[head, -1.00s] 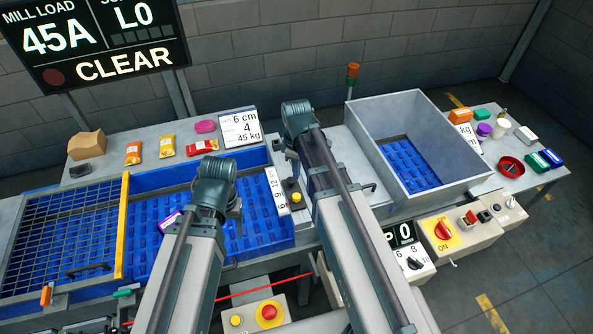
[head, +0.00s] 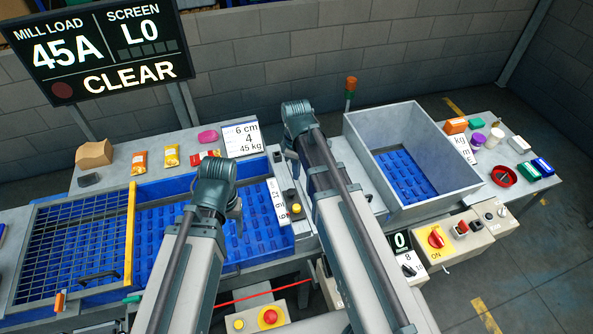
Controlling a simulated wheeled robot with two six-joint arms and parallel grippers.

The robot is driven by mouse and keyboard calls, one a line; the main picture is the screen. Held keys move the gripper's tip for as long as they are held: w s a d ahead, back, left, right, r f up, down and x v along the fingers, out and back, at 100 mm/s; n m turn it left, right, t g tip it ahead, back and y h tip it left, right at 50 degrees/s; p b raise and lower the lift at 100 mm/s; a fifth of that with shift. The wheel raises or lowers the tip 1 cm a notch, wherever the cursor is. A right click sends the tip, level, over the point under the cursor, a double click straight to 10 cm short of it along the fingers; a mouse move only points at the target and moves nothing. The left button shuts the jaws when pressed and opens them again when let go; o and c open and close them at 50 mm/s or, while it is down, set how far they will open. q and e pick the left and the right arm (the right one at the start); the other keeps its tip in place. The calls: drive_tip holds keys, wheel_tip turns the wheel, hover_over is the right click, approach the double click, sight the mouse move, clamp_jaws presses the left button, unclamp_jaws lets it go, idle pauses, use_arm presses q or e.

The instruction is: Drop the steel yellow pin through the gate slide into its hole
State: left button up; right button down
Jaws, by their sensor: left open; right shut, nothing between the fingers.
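I cannot make out the steel yellow pin for certain. A yellow bar (head: 130,232) crosses the blue bed at the right edge of the wire grid (head: 72,240); I cannot tell whether it is the gate slide. A small orange piece (head: 60,301) and a green piece (head: 132,299) sit at the front rail below the grid. No pin hole can be made out. My two arms rise from the bottom centre, the left over the blue bed and the right beside the grey bin. Both grippers are hidden behind my arm links.
The blue bed (head: 160,238) is open right of the yellow bar. A grey bin (head: 440,162) with a blue floor stands right. Packets, including a yellow one (head: 171,156), lie on the back table. A board (head: 98,52) reads CLEAR. A red stop button (head: 269,315) sits in front.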

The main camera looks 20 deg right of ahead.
drive_tip(key=b, duration=1)
hover_over(297, 206)
wheel_tip(297, 206, down, 10)
drive_tip(key=shift+a+f, duration=0.1)
drive_tip(key=shift+f, duration=0.05)
drive_tip(key=shift+f, duration=0.15)
wheel_tip(297, 206, down, 6)
drive_tip(key=b, duration=0.6)
drive_tip(key=shift+r+p, duration=1.45)
drive_tip(key=shift+r, duration=0.05)
drive_tip(key=shift+r, duration=0.1)
wheel_tip(297, 206, up, 14)
drive_tip(key=p, duration=1.4)
